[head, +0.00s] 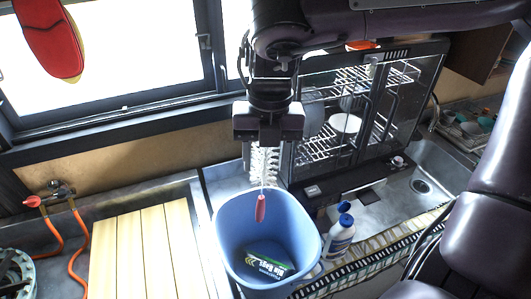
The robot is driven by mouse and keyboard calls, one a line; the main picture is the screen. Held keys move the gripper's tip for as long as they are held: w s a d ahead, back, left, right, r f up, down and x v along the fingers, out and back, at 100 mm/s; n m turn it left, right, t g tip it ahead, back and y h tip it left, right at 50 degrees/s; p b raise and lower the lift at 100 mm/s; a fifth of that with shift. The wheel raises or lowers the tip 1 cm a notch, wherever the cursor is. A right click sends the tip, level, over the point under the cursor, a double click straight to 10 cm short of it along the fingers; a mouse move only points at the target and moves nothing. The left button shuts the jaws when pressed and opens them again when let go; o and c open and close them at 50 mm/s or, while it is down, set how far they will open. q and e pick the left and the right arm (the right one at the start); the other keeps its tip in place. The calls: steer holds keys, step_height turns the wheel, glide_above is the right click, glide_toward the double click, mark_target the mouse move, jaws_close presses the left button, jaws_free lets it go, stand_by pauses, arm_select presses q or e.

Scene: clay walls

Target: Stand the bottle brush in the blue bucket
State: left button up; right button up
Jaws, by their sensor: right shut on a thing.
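The bottle brush hangs upright from my right gripper (268,138), bristles up and handle down. Its white bristles (262,163) show just under the jaws, and a thin stem runs down to a red handle end (261,208). My right gripper is shut on the bristle end. The blue bucket (230,240) stands below, open side up, with a dark green and black bin bags pack (268,268) inside. The red end appears over the bucket's far part; I cannot tell whether it is below the rim. My left gripper is not in view.
A white bottle with a blue cap (340,238) stands close right of the bucket. A dark glass-fronted cabinet with racks (345,120) stands behind right, beside a metal sink (425,180). A slatted wooden board (140,255) and an orange hose (75,250) lie left.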

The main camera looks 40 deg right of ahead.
mark_target(267, 189)
steer(key=shift+f+b, duration=1.1)
steer(key=shift+f, duration=0.5)
step_height(267, 189, down, 3)
steer(key=b, duration=0.2)
steer(key=shift+f+b, duration=0.2)
steer(key=shift+b, duration=0.2)
step_height(267, 189, down, 8)
steer(key=b, duration=0.6)
steer(key=shift+r, duration=0.15)
steer(key=o, duration=1)
steer(key=shift+o, duration=0.2)
steer(key=r, duration=0.4)
steer(key=r+b, duration=0.1)
steer(key=r, duration=0.2)
steer(key=shift+d+r, duration=0.2)
steer(key=shift+r, duration=0.2)
